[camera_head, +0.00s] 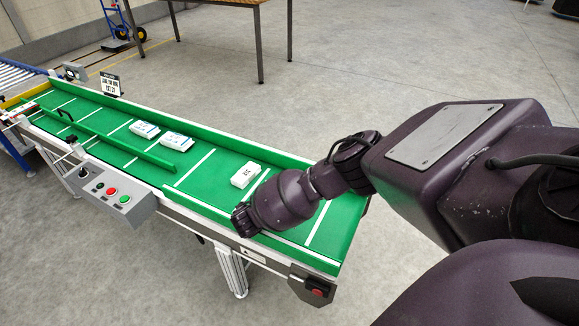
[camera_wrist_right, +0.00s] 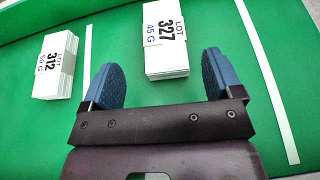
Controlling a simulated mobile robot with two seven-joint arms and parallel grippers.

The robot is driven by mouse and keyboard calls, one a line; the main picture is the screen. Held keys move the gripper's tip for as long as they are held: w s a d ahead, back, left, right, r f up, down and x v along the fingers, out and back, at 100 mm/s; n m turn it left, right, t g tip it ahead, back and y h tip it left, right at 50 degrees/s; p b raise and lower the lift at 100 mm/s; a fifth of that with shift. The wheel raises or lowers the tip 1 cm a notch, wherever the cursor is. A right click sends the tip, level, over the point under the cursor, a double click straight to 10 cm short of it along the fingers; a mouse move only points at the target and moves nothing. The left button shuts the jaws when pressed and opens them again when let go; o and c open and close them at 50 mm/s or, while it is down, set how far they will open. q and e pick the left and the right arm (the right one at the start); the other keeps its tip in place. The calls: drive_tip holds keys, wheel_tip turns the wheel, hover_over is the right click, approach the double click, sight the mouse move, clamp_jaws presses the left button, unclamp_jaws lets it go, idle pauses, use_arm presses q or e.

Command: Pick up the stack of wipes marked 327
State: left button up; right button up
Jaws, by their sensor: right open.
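The stack of wipes marked 327 (camera_wrist_right: 166,38) is a white block with "LOT 327 45 G" on top. It lies on the green conveyor belt, upper middle of the right wrist view. My right gripper (camera_wrist_right: 158,66) is open, its blue fingers apart. In the picture the near end of the stack shows between the fingertips, and nothing is gripped. The height gap cannot be told. In the head view my right arm seems to hide this stack and the fingers. A stack marked 312 (camera_wrist_right: 55,66) lies to the left; it seems to be the white block (camera_head: 245,175) in the head view.
Two more white stacks (camera_head: 145,130) (camera_head: 175,139) lie farther up the belt (camera_head: 215,162), beside a green divider. A control box with buttons (camera_head: 117,198) is on the near side. A sign (camera_head: 110,84) stands at the far edge. A wooden table (camera_head: 230,8) stands behind.

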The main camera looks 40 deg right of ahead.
drive_tip(key=shift+x, duration=0.85)
drive_tip(key=x, duration=0.1)
drive_tip(key=b+x, duration=0.2)
drive_tip(key=x, duration=0.1)
drive_tip(key=shift+s+d+f, duration=0.1)
drive_tip(key=shift+s+f, duration=0.1)
drive_tip(key=shift+s, duration=0.1)
drive_tip(key=shift+w+d, duration=0.15)
drive_tip(key=shift+d, duration=0.05)
use_arm(q)
drive_tip(key=shift+w+d+m, duration=0.4)
drive_tip(key=shift+w, duration=0.1)
use_arm(e)
drive_tip(key=shift+r, duration=0.15)
use_arm(q)
drive_tip(key=shift+s+f, duration=0.15)
drive_tip(key=shift+f, duration=0.05)
use_arm(e)
drive_tip(key=c, duration=1)
